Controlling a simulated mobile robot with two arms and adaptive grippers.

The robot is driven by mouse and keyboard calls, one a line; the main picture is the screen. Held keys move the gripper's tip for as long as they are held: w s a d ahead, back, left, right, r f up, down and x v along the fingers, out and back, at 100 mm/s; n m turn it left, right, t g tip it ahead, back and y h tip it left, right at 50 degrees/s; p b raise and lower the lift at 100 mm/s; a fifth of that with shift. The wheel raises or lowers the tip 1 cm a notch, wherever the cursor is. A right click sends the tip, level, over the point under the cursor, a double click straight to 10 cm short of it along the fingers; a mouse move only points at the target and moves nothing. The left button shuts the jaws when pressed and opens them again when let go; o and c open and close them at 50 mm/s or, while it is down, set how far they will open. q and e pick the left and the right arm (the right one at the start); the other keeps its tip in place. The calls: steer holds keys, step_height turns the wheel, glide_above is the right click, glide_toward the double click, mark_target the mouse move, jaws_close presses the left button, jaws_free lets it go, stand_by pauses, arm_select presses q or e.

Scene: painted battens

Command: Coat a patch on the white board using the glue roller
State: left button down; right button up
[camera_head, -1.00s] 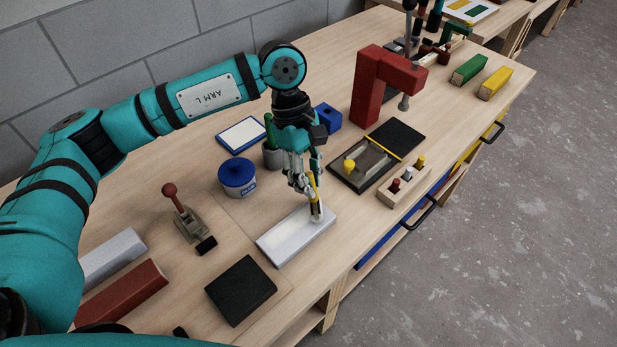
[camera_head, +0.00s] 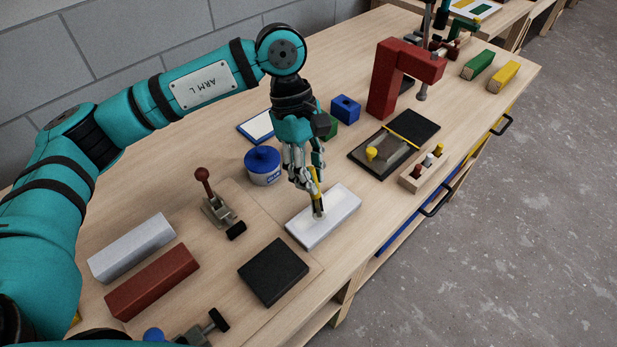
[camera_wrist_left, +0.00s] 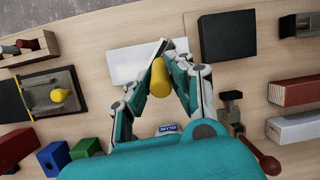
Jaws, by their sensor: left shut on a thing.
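My left gripper (camera_head: 316,188) is shut on the yellow handle of the glue roller (camera_head: 313,176), which stands roughly upright. The roller's lower end is at the middle of the white board (camera_head: 345,206) and appears to touch it. In the left wrist view the gripper (camera_wrist_left: 170,88) closes around the yellow handle (camera_wrist_left: 159,78), over the white board (camera_wrist_left: 124,66). A slightly different pale patch seems to show around the roller, but its outline is unclear. My right gripper is not in view.
A black pad (camera_head: 273,271) lies in front of the board. A toggle clamp (camera_head: 219,210) stands to the left, near grey (camera_head: 132,248) and red (camera_head: 152,282) battens. A dark tray (camera_head: 391,152) and peg block (camera_head: 424,171) are to the right. A red press (camera_head: 386,82) stands behind.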

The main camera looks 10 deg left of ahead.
arm_select(q)
steer(key=shift+w+d+r+p, duration=0.2)
steer(key=shift+r+p, duration=0.1)
steer(key=shift+r, duration=0.5)
step_height(320, 180, up, 2)
steer(key=shift+s+a+r+p, duration=0.15)
steer(key=shift+p, duration=0.3)
steer(key=shift+r, duration=0.7)
